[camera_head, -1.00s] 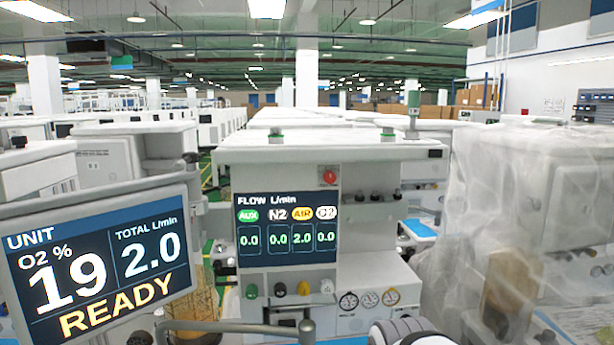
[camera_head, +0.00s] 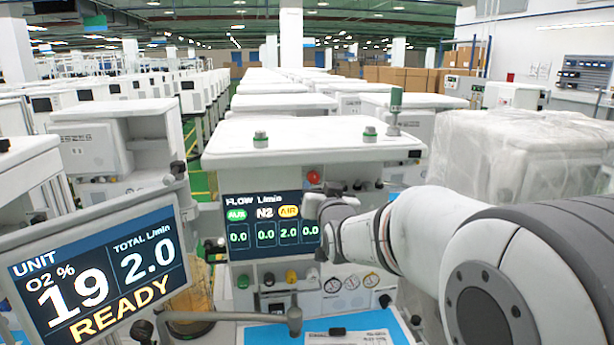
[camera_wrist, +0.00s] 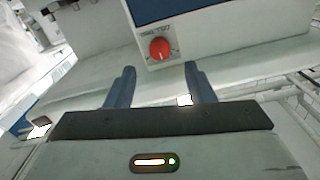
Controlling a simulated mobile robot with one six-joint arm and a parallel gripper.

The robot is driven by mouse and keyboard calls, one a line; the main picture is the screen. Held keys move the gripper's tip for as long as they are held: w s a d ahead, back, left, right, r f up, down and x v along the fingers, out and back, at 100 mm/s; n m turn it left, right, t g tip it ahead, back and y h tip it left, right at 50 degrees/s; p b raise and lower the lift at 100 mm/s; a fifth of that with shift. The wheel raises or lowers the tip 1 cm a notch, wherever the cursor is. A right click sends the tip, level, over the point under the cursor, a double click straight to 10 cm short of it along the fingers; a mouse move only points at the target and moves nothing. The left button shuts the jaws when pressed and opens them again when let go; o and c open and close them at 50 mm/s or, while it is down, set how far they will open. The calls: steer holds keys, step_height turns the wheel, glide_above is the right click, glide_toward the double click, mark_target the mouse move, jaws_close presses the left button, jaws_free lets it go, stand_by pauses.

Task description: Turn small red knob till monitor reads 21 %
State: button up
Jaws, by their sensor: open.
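A small red knob (camera_head: 313,177) sits on the white machine above the right end of its flow screen (camera_head: 272,222). In the wrist view a round red knob (camera_wrist: 160,48) sits on a white panel by a dark blue screen, with small print next to it. The monitor (camera_head: 97,270) at left reads O2 19 %, total 2.0 L/min and READY. My gripper (camera_wrist: 159,68) is open and empty, its two fingers apart on either side of the knob's line, with the knob just beyond the tips. In the head view my arm covers the screen's right end; its fingers are not clear.
Black, yellow and green knobs (camera_head: 291,277) and round gauges (camera_head: 352,281) are below the flow screen. A bent metal bar (camera_head: 294,319) stands in front. A plastic-wrapped machine (camera_head: 520,160) is at right behind my arm. A blue work surface (camera_head: 375,322) lies below.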

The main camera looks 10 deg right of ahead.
mark_target(314, 178)
steer(key=w+p, duration=0.2)
steer(key=w, duration=0.4)
steer(key=shift+c, duration=0.4)
